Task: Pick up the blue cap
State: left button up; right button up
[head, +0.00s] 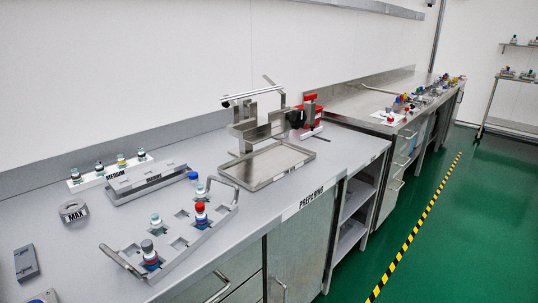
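A small blue cap (193,175) sits on the grey worktop, just behind the metal rack (127,265) and to the right of a low grey stand. Nothing covers it from this view. Several bottles stand in the rack, including one with a red cap (200,207) and one with a grey cap (147,246). Neither of my grippers is in view.
A white strip (96,181) with small vials and a grey labelled stand (147,184) are at the back left. A grey ring (73,211) and grey block (26,262) lie at left. A metal tray (267,166) and a metal stand are to the right.

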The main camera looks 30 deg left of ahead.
aim_at(193, 176)
jog(key=u, duration=1.35)
